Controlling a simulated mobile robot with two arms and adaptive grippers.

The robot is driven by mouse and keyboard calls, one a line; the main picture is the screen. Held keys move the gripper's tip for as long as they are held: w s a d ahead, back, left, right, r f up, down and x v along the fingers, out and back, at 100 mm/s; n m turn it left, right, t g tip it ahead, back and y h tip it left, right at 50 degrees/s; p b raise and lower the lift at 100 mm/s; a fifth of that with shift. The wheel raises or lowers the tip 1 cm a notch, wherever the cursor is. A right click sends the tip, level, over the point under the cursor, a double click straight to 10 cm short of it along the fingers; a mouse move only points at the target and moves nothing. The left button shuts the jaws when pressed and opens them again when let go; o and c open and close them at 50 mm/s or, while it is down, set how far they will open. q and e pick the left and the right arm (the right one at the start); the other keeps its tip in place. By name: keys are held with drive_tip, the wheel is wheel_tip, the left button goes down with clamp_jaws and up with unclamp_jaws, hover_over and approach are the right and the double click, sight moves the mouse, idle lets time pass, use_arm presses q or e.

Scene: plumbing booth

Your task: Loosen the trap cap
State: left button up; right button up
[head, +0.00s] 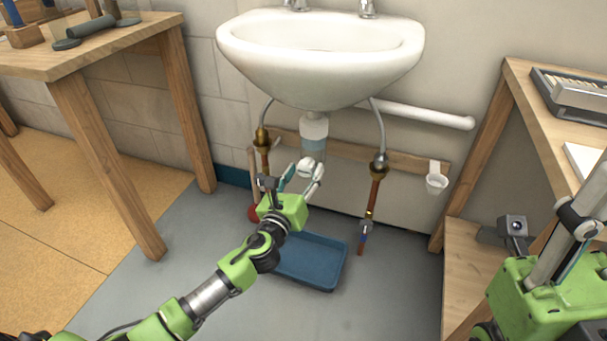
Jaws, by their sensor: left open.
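The trap (314,134) hangs under the white sink, with a white top and a translucent bluish body. A pale round piece at its lower end, apparently the trap cap (307,166), is partly hidden by my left gripper. My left gripper (303,174) is open just below the trap, with its fingertips on either side of the pale piece. I cannot tell whether they touch it. My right gripper (578,217) is at the right edge, far from the trap, and its opening is unclear.
A blue tray (318,276) lies on the floor below the trap. Supply pipes (374,190) with valves flank it. A white cup (436,181) hangs on the wooden rail. Wooden tables stand left (120,48) and right (521,88). Grey floor is clear in front.

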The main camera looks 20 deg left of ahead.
use_arm(q)
drive_tip(key=c, duration=1.1)
